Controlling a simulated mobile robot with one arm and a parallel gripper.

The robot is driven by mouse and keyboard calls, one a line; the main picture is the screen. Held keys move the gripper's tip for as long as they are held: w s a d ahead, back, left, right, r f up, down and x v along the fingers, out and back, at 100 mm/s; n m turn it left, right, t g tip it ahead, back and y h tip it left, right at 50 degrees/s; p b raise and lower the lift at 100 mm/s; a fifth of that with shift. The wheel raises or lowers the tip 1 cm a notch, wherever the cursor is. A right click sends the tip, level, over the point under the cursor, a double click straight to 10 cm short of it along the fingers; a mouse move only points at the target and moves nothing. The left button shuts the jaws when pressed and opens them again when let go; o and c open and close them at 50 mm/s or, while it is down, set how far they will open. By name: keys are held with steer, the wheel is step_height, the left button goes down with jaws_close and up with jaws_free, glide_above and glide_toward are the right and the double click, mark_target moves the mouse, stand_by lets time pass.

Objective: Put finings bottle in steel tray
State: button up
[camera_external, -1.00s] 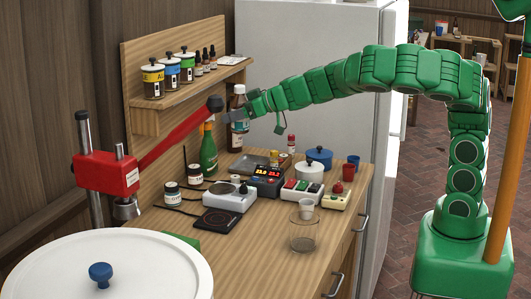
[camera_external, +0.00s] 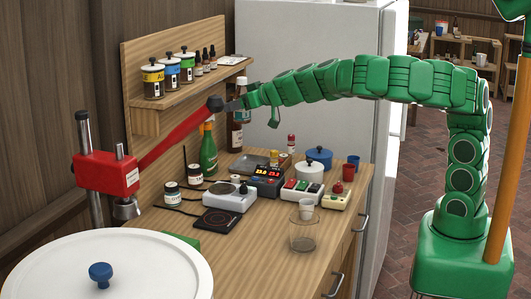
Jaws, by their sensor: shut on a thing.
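My gripper (camera_external: 236,104) is at the back of the counter, beside the dark knob of the red lever. It is shut on a brown bottle (camera_external: 237,135) with a white cap and a pale label, which appears upright. Its label text is too small to read, so I take it as the finings bottle from the grip alone. My gripper and forearm cover part of its upper body. I cannot tell whether its base is clear of the counter. The steel tray (camera_external: 242,167) lies flat on the counter below, behind the scale and the red display unit, which partly hide it.
The red lever press (camera_external: 107,174) reaches close to my gripper. A green bottle (camera_external: 208,153) stands left of the tray. A shelf (camera_external: 190,88) holds several jars and dropper bottles. A blue pot (camera_external: 319,157), a white pot (camera_external: 309,172) and a glass beaker (camera_external: 303,236) crowd the counter.

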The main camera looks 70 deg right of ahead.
steer(key=d+r+m+g+h, duration=0.1)
steer(key=d+m+g+h, duration=0.3)
steer(key=d+m+h, duration=0.5)
steer(key=s+d+m+g+h, duration=0.1)
steer(key=s+d+m+g, duration=0.3)
steer(key=s+d+g, duration=0.25)
steer(key=m+g, duration=0.3)
glide_above(251, 165)
steer(key=shift+h, duration=0.4)
steer(key=shift+s+a+f, duration=0.1)
steer(key=shift+f, duration=5.05)
steer(key=shift+s+a+f, duration=0.1)
steer(key=shift+f, duration=5)
steer(key=shift+w+f, duration=0.25)
steer(key=shift+f, duration=0.3)
steer(key=shift+d+f, duration=0.1)
steer(key=shift+f, duration=1.15)
